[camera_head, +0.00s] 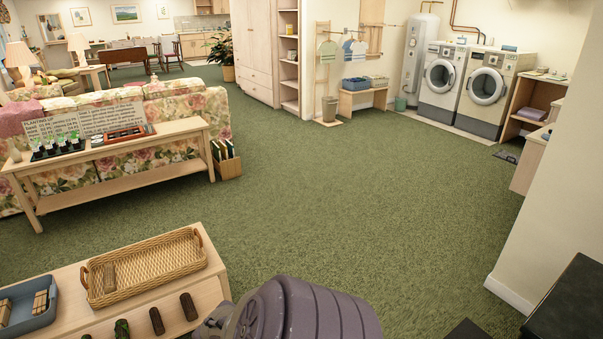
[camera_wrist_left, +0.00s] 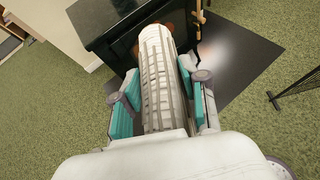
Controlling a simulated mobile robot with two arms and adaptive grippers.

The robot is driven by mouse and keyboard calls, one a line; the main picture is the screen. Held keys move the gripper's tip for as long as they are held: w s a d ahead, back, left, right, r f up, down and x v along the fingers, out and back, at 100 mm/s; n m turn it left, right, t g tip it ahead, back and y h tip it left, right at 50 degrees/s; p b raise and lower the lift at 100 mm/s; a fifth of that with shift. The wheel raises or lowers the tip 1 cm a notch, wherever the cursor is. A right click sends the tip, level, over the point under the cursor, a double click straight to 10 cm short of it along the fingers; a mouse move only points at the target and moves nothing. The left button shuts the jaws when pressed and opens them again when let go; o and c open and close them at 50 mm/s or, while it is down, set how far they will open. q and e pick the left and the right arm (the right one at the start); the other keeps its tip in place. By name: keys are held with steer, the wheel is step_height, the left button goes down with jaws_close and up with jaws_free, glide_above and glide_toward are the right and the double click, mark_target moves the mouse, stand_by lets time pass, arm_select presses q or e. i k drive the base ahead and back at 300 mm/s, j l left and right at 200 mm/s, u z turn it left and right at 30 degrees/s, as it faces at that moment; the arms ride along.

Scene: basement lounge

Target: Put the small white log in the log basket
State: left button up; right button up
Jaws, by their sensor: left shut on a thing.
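My left gripper (camera_wrist_left: 160,110) is shut on the small white log (camera_wrist_left: 157,75), a pale round log with grey markings, in the left wrist view. The teal finger pads lie along both sides of the log, which points away from the wrist. The log basket (camera_head: 160,284) is a long wicker tray with brown handles on the low wooden table at the lower left of the head view. My right gripper is not in view.
Dark logs (camera_head: 157,321) lie on the table (camera_head: 212,290) in front of the basket. A blue tray (camera_head: 45,316) with small wood bundles stands left of it. A black stove (camera_wrist_left: 118,35) is beyond the held log in the wrist view. Green carpet (camera_head: 350,200) is clear mid-room.

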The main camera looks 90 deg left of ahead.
mark_target(161, 263)
steer(key=j+u, duration=0.1)
steer(key=u, duration=0.3)
steer(key=j+u, duration=0.15)
steer(key=u, duration=0.3)
steer(key=j+u, duration=0.15)
steer(key=u, duration=0.25)
steer(key=j+u, duration=0.1)
steer(key=u, duration=0.35)
steer(key=j+u, duration=0.15)
steer(key=u, duration=0.25)
steer(key=i+j+u, duration=0.35)
steer(key=j, duration=0.3)
steer(key=i+j+u, duration=0.4)
steer(key=j, duration=0.15)
steer(key=i+j+u, duration=0.35)
steer(key=i+j, duration=0.35)
steer(key=i, duration=0.2)
